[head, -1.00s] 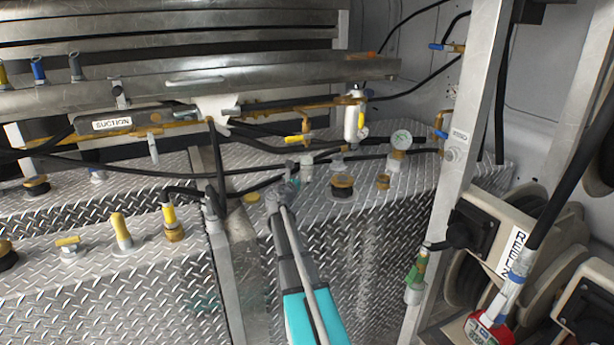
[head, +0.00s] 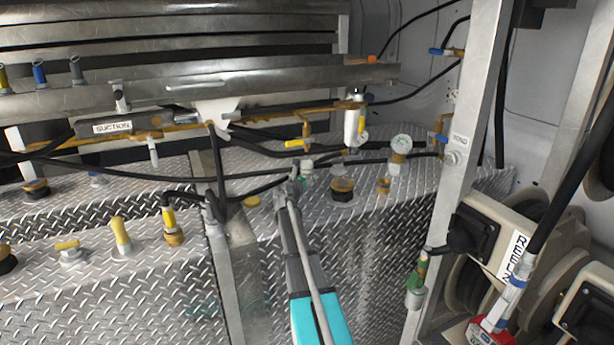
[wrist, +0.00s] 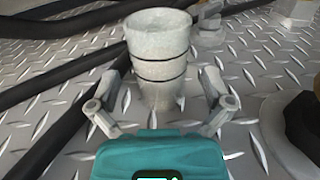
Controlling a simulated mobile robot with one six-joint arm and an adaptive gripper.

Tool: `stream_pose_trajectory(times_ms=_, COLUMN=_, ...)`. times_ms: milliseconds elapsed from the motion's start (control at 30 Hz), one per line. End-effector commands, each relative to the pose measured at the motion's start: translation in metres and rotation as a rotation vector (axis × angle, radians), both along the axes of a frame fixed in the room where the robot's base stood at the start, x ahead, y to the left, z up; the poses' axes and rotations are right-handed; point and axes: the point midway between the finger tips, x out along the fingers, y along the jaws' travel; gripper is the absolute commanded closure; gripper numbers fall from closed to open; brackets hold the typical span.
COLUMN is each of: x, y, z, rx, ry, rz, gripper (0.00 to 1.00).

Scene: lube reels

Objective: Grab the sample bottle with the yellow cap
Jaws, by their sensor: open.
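My gripper (head: 294,180) is open above the diamond-plate deck. In the wrist view its two fingers (wrist: 161,92) stand on either side of a pale grey-white cylinder with dark rings (wrist: 160,55). The cylinder stands upright, and the fingers look apart from it. In the head view it seems to be the small pale bottle-like piece (head: 307,167) just beyond my gripper. I see no yellow cap on it. Yellow-topped pieces stand to the left: a yellow stub (head: 121,235) and a yellow-topped fitting (head: 170,222). I cannot tell which thing is the yellow-capped sample bottle.
Black hoses cross the deck behind and left. A metal post (head: 465,140) and hose reels (head: 560,250) stand at right.

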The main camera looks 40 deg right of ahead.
Motion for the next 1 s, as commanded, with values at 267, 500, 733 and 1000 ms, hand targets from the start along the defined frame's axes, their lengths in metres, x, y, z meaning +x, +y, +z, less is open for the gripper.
stream_pose_trajectory(times_ms=267, x=0.011, y=-0.019, z=0.0, rx=0.0, ry=0.0, rz=0.0, gripper=0.0)
stream_pose_trajectory(times_ms=500, x=0.011, y=-0.018, z=0.0, rx=0.0, ry=0.0, rz=0.0, gripper=0.0)
stream_pose_trajectory(times_ms=733, x=0.011, y=-0.018, z=0.0, rx=0.0, ry=0.0, rz=0.0, gripper=0.0)
stream_pose_trajectory(times_ms=1000, x=0.011, y=-0.018, z=0.0, rx=0.0, ry=0.0, rz=0.001, gripper=0.35)
